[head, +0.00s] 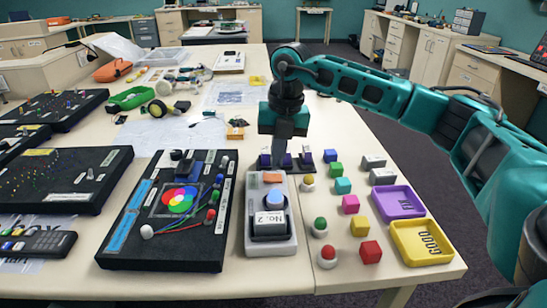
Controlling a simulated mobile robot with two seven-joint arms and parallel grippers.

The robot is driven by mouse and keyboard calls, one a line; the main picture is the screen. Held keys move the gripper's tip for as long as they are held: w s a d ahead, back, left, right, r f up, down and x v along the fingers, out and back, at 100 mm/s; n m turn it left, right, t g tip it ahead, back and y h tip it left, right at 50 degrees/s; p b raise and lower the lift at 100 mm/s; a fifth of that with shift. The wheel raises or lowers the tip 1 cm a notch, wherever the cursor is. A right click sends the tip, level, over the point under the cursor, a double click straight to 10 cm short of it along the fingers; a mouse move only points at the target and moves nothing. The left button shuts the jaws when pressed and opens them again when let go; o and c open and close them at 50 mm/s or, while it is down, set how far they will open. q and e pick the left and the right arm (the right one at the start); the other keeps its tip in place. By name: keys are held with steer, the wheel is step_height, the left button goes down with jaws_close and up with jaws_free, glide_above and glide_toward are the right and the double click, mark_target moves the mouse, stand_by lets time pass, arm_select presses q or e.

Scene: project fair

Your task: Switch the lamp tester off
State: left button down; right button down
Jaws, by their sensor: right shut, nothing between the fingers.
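The lamp tester looks to be the light grey box (284,244) at the front middle of the table, with a "No. 2" label (270,222) on its near part. A round blue piece (275,201) sits above the label. An orange switch (273,177) is near its far end; which way it is tipped is too small to tell. My right gripper (280,164) points down, shut and empty, with its tips just beyond the orange switch. I cannot tell whether the tips touch the tester. My left gripper is not in view.
A black board with coloured discs (166,252) stands close to the left. Dome-topped lamps (328,252) and coloured cubes (371,252) stand to the right, beside a purple tray (420,213) and a yellow "GOOD" tray (422,258). Dark blue-topped pieces (306,158) stand behind the tester.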

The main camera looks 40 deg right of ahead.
step_height(320, 180, up, 5)
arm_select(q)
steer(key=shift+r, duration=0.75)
arm_select(e)
step_height(320, 180, up, 6)
glide_above(279, 177)
steer(key=shift+s+d+f, duration=0.1)
steer(key=shift+s+d, duration=0.1)
steer(key=shift+d, duration=0.2)
